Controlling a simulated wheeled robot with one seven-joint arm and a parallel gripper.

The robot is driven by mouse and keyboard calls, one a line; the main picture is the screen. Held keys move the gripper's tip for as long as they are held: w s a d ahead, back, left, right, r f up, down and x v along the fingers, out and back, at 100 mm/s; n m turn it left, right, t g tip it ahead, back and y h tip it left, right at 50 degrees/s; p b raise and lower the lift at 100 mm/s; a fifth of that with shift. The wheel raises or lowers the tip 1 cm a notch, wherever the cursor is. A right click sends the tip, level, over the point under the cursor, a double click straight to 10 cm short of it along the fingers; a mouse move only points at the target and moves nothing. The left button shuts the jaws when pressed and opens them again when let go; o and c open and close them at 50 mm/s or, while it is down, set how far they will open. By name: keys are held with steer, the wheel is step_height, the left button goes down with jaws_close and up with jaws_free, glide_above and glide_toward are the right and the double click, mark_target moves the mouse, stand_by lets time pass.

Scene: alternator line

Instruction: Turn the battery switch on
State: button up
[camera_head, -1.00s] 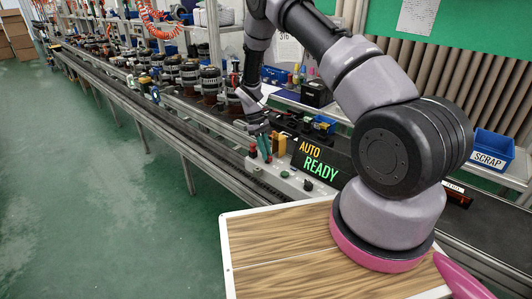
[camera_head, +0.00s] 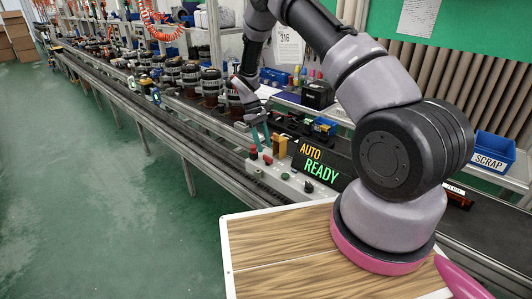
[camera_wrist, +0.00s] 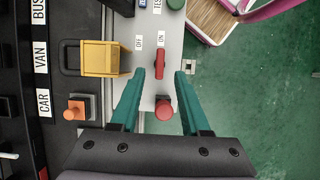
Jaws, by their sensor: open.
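The battery switch is a red lever (camera_wrist: 160,64) on a pale grey panel. In the wrist view it stands lengthwise in line with the "ON" label (camera_wrist: 162,38); the "OFF" label (camera_wrist: 139,42) is at its upper left. It shows small in the head view (camera_head: 267,159). My gripper (camera_wrist: 160,75) is open, with its teal fingers apart on either side of the lever's lower end in the picture. It holds nothing. In the head view my gripper (camera_head: 261,132) is above the panel's far end. I cannot tell the exact height gap.
A round red button (camera_wrist: 164,110) lies between my fingers, below the lever. The "AUTO READY" display (camera_head: 321,167) stands beside the panel. Green floor is open at right in the wrist view.

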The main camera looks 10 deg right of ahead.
steer(key=v, duration=0.6)
steer(key=shift+w, duration=0.1)
steer(key=s+d+r+m+t+y, duration=0.1)
steer(key=s+d+r+m+t, duration=0.15)
steer(key=r, duration=0.65)
steer(key=s+d+r+m+t+y, duration=0.1)
steer(key=s+r, duration=0.3)
steer(key=r, duration=0.6)
steer(key=s+d+r+m+t+y, duration=0.1)
steer(key=s+r+m, duration=0.15)
steer(key=r, duration=0.65)
steer(key=s+d+r+m+t, duration=0.1)
steer(key=s+r, duration=0.4)
steer(key=s, duration=0.6)
steer(key=s+d+r+m+t+y, duration=0.1)
steer(key=s+r+t, duration=0.4)
steer(key=s, duration=0.6)
steer(key=d+m, duration=0.1)
steer(key=m, duration=0.1)
steer(key=shift+d+m, duration=0.15)
steer(key=shift+m, duration=0.25)
